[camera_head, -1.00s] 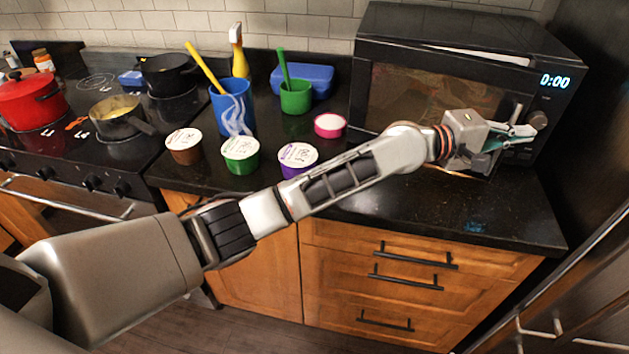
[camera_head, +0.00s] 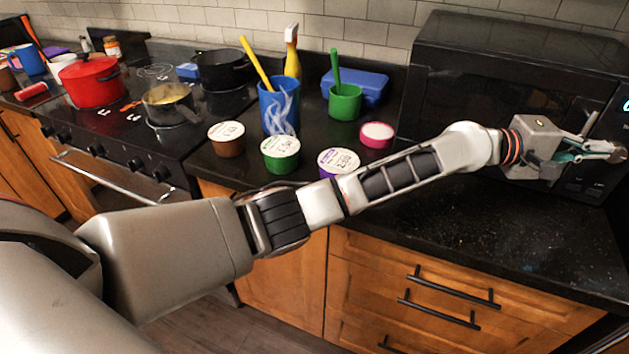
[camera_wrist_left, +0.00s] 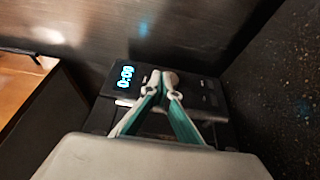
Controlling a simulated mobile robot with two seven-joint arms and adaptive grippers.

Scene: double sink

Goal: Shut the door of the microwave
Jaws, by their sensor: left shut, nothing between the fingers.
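The black microwave (camera_head: 500,60) stands on the counter at the right of the head view. Its dark door (camera_head: 440,105) looks flush or nearly flush with the front; my arm covers its lower part, so I cannot tell if a small gap is left. My left gripper (camera_head: 610,152) is shut and empty, in front of the microwave at the door's right side by the control panel. In the left wrist view the closed fingertips (camera_wrist_left: 163,80) are over the control panel with its lit display (camera_wrist_left: 125,77). Whether they touch it is unclear. My right gripper is not in view.
Lidded cups (camera_head: 281,154), a blue cup (camera_head: 279,105), a green cup (camera_head: 345,102) and a pink-rimmed bowl (camera_head: 376,136) stand left of the microwave. A red pot (camera_head: 92,85) is on the stove. The counter (camera_head: 520,225) in front of the microwave is clear.

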